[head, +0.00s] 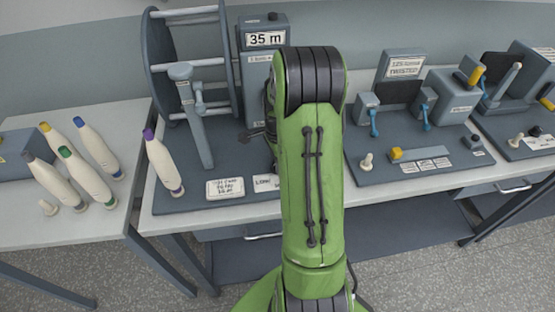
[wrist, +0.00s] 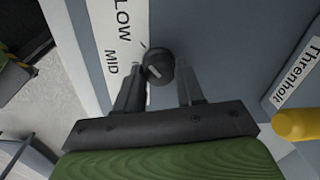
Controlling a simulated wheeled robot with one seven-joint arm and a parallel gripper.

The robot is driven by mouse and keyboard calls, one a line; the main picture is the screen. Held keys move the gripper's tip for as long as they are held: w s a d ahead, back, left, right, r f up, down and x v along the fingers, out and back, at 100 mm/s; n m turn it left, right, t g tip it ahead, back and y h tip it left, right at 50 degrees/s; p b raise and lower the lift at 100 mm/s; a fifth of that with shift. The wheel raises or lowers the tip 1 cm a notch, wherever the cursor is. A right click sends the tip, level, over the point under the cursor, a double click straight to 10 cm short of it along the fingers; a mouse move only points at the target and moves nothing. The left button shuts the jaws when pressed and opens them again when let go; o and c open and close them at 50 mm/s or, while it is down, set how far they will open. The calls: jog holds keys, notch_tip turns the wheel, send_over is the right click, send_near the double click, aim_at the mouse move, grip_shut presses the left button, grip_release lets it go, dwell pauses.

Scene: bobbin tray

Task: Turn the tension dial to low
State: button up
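The tension dial (wrist: 158,65) is a dark round knob with a short pale mark on its face, in the middle of the wrist view. A white label strip (wrist: 112,60) to its left reads LOW and, below that, MID. I cannot tell which word the pale mark points at. My gripper (wrist: 158,84) is open, its two fingers apart with the dial between and just beyond their tips. I cannot tell whether either finger touches it. In the head view my green arm covers the dial, and the gripper is mostly hidden.
A white name label (wrist: 302,68) and a yellow part (wrist: 296,125) lie to the right in the wrist view. In the head view, a reel frame (head: 188,60) and a 35 m counter box (head: 262,38) stand left of my arm.

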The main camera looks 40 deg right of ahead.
jog(key=o, duration=0.4)
jog(key=shift+c, duration=0.2)
notch_tip(320, 180, up, 16)
jog(key=p, duration=0.2)
jog(key=shift+s+a+f+p, duration=0.15)
jog(key=shift+s+p, duration=0.15)
jog(key=shift+s, duration=0.05)
jog(key=s+a+r+n+t, duration=0.1)
jog(key=s+a+r+n, duration=0.15)
jog(key=a+n, duration=0.2)
jog(key=s+a+r+n+t+h, duration=0.1)
jog(key=s+a+r+n, duration=0.15)
jog(key=a, duration=0.35)
jog(key=s+a+r+n+t, duration=0.1)
jog(key=a+r+n, duration=0.2)
jog(key=a+n, duration=0.25)
jog(key=s+a+f+n+t+y, duration=0.1)
jog(key=s+a+n+t, duration=0.1)
jog(key=s+a+n, duration=0.5)
jog(key=s+n, duration=0.2)
jog(key=shift+f+n, duration=0.2)
jog(key=shift+n, duration=0.15)
